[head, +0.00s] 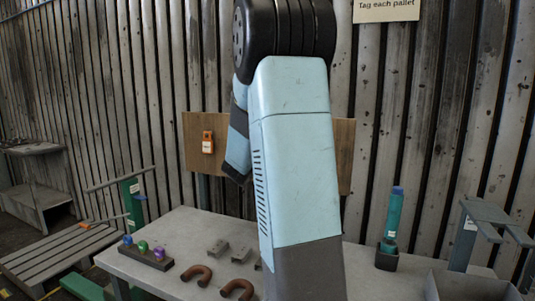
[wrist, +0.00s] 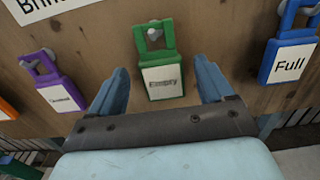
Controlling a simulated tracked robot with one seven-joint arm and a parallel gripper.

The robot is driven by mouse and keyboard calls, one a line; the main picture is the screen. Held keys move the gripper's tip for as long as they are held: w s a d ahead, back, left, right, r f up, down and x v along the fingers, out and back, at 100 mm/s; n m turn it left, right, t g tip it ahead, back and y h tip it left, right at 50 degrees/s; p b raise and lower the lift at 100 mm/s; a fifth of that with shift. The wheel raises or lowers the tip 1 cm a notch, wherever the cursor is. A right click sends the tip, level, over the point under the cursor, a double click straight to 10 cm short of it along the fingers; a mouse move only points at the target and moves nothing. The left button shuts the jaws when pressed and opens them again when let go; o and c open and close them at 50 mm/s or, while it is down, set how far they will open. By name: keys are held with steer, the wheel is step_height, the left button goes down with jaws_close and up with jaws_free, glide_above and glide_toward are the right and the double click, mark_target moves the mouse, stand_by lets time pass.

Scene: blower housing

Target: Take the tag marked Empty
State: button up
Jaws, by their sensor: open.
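The green tag marked Empty (wrist: 162,82) hangs from a peg on a brown wooden board, in the upper middle of the wrist view. My gripper (wrist: 162,78) is open, with its two blue fingers on either side of the tag's lower part. I cannot tell how far the fingertips are from the board. In the head view my own arm stands in front of the board (head: 197,160) and hides its middle, so the green tag and my gripper do not show there.
A purple tag (wrist: 58,92) hangs to the left and a blue tag marked Full (wrist: 290,58) to the right. An orange tag (head: 207,142) hangs at the board's left. Below stands a grey table (head: 190,224) with brown curved pipes (head: 197,275) and a green bottle-like object (head: 393,215).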

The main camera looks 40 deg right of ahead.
steer(key=c, duration=1.1)
steer(key=shift+r, duration=0.15)
steer(key=shift+r, duration=0.45)
steer(key=shift+s+a, duration=0.1)
steer(key=shift+a, duration=0.05)
steer(key=shift+v, duration=2.85)
steer(key=v, duration=0.8)
steer(key=shift+s, duration=0.1)
